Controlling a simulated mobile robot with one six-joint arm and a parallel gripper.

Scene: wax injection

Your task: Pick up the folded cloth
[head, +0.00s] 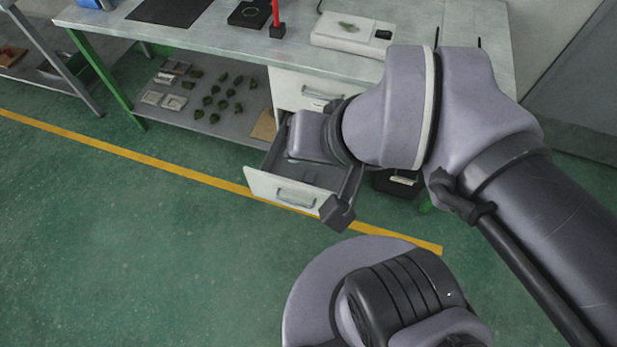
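I cannot make out a folded cloth for certain in the head view. An open drawer (284,190) with a white front and a grey inside sticks out below the workbench. My arm reaches over this drawer and hides part of its inside.
The workbench (225,42) carries a white scale-like device (352,32), a black device (249,14) and a dark mat (168,11). Several dark green pieces (211,100) and pale moulds (173,102) lie on the lower shelf. The green floor (130,240) is clear at left.

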